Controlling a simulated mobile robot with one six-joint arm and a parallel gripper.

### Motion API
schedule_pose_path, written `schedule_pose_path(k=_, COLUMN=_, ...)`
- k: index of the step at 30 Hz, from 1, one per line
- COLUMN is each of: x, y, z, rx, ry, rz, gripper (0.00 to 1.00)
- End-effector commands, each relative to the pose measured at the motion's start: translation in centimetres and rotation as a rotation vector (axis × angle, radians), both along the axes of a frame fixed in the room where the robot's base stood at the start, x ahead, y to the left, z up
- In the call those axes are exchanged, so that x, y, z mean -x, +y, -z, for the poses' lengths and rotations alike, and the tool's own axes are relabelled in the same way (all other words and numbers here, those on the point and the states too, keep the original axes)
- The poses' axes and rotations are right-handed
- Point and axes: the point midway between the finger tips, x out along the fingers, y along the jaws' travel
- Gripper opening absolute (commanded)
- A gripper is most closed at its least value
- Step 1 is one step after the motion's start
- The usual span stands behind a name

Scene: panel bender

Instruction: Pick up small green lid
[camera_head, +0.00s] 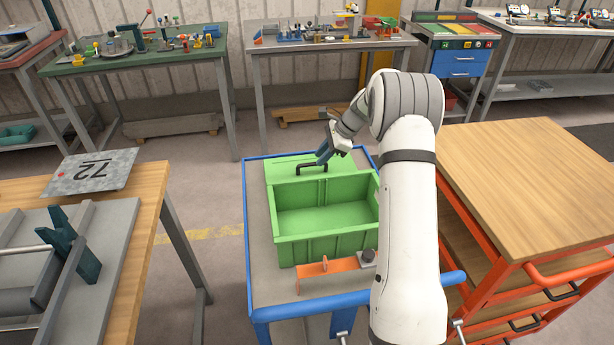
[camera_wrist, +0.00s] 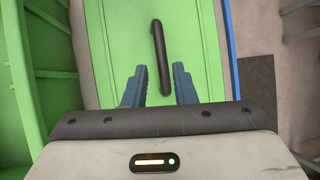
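The small green lid (camera_head: 283,165) lies on the blue-framed cart behind the green crate (camera_head: 325,213). It has a black bar handle (camera_head: 312,166) on top. In the wrist view the lid (camera_wrist: 120,40) fills the middle, with its handle (camera_wrist: 160,55) standing lengthwise. My gripper (camera_head: 324,158) is over the lid at the handle. In the wrist view my gripper (camera_wrist: 160,80) is open, with one blue-grey finger on each side of the handle's near end.
The open, empty crate stands directly in front of the lid. An orange bracket (camera_head: 335,268) lies on the cart (camera_head: 258,255) near its front. A wooden-topped orange cart (camera_head: 530,180) stands at right, and a workbench (camera_head: 150,215) at left.

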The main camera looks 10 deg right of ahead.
Motion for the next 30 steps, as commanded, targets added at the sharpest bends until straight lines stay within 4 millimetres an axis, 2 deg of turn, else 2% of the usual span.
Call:
schedule_pose_path(k=5, x=-0.3, y=0.9, z=1.2, rx=0.0, ry=0.001, rz=-0.001, gripper=0.24)
schedule_pose_path(k=12, x=-1.0, y=2.8, z=4.1, rx=0.001, ry=0.001, rz=-0.002, gripper=0.24)
schedule_pose_path(k=20, x=-1.1, y=3.0, z=4.5, rx=0.002, ry=-0.001, rz=0.0, gripper=0.24)
schedule_pose_path(k=27, x=-1.1, y=2.9, z=4.5, rx=0.002, ry=-0.001, rz=0.0, gripper=0.05)
schedule_pose_path(k=30, x=-1.1, y=2.9, z=4.5, rx=0.002, ry=-0.001, rz=0.001, gripper=0.0)
